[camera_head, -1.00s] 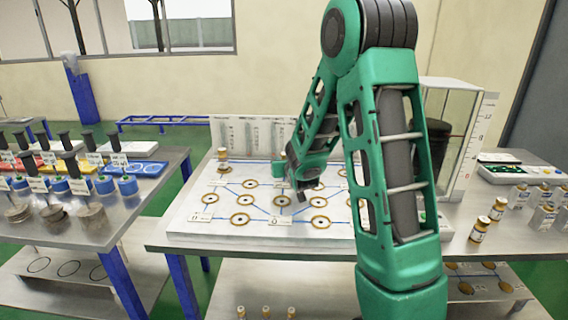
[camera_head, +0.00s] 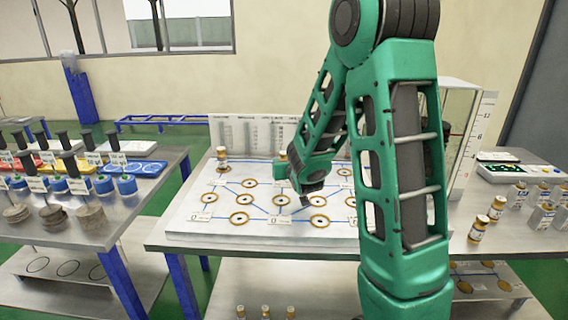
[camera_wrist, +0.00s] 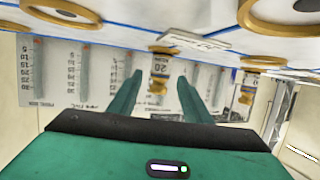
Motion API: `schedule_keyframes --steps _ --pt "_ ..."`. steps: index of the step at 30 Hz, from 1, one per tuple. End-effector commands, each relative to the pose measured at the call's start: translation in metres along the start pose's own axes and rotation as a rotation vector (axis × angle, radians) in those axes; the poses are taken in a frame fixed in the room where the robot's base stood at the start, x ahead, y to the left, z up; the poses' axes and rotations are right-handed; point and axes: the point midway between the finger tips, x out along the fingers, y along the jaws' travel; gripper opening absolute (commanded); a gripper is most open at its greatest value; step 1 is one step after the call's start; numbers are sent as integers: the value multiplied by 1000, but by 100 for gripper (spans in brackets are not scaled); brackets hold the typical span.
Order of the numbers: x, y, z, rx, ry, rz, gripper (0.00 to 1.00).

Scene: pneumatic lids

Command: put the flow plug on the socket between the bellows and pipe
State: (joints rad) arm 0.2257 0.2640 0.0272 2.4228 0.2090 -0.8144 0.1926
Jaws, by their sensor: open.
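My gripper (camera_head: 304,198) is low over the white board (camera_head: 190,228), near its middle sockets. In the wrist view its two green fingers (camera_wrist: 160,82) are open. A gold and white plug marked 20 (camera_wrist: 159,68) shows in the gap between them, seemingly beyond the tips; I cannot tell which plug is the flow plug. In the head view a plug (camera_head: 283,156) at the board's back is partly hidden by my arm. Another plug (camera_head: 222,158) stands at the back left. Gold-ringed sockets (camera_head: 239,218) are joined by blue lines. Labels are too small to pick out bellows or pipe.
A chart panel (camera_head: 240,133) stands behind the board. A clear case with a scale (camera_head: 462,125) stands to the right, partly behind my arm. Loose gold-capped plugs (camera_head: 478,228) and small boxes (camera_head: 517,197) are on the right. A left table (camera_head: 122,212) holds coloured blocks and discs.

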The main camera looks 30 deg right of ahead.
Motion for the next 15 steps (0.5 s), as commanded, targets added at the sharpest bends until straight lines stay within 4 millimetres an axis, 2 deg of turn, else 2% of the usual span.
schedule_keyframes --steps 1,8,15 --pt "-12 -1 0 0 1 -2 45" --pt "-56 -1 0 -1 1 -2 45" --pt "-70 -2 0 -2 0 -3 45"
